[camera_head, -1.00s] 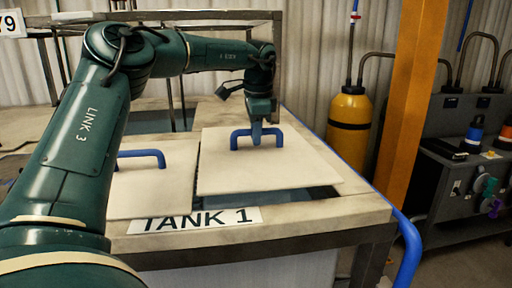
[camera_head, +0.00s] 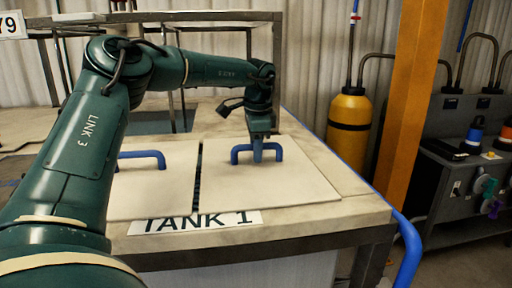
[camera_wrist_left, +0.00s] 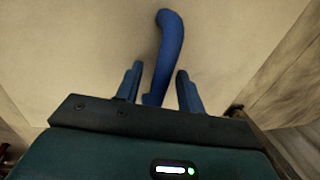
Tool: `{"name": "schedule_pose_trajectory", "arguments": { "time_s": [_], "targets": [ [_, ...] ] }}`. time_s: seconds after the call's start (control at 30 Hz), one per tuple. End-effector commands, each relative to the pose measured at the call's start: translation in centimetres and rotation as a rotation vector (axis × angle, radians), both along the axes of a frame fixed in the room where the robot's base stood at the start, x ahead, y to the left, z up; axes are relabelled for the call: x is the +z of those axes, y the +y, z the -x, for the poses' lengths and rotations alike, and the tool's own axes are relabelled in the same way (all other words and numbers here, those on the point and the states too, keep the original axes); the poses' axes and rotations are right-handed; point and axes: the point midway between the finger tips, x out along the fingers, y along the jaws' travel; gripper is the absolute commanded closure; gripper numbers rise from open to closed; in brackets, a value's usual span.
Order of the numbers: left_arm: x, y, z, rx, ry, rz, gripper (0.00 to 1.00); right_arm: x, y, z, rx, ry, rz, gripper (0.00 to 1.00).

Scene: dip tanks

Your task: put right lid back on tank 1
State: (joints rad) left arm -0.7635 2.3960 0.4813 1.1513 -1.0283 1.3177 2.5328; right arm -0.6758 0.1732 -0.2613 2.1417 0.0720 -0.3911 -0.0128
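The right lid (camera_head: 265,182) is a pale flat square with a blue arched handle (camera_head: 278,153). It lies flat over the right part of tank 1, whose label (camera_head: 195,222) is on the front rim. My left gripper (camera_head: 257,152) is down at this handle. In the left wrist view my left gripper (camera_wrist_left: 158,88) has its fingers on either side of the blue handle (camera_wrist_left: 170,45), with gaps showing, so it looks open around it. The left lid (camera_head: 150,190) lies beside the right lid, with a narrow dark gap between. My right gripper is not in view.
A metal frame (camera_head: 278,60) stands behind the tank. An orange post (camera_head: 405,100), a yellow cylinder (camera_head: 349,125) and a dark bench (camera_head: 450,150) stand to the right. A blue pipe (camera_head: 408,245) bends past the tank's right front corner.

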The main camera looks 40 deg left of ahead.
Motion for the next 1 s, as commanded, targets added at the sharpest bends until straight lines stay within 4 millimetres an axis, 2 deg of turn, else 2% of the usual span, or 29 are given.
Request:
{"name": "schedule_pose_trajectory", "arguments": {
  "time_s": [0.17,0.27,0.7,0.83,1.0],
  "targets": [
    [0.3,0.0,0.0,0.0,-0.001,0.0,0.62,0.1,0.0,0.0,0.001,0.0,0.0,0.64],
    [1.2,-0.2,0.1,0.001,-0.004,-0.001,0.62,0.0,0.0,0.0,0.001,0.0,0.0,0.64],
    [9.8,-1.5,1.1,0.001,-0.003,-0.002,0.62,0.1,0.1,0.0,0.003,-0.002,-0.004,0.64],
    [11.2,-1.7,1.3,0.001,-0.001,-0.001,0.62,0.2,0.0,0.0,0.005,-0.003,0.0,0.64],
    [11.9,-1.9,1.4,0.0,-0.001,-0.001,0.62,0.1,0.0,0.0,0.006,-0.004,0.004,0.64]
  ]
}}
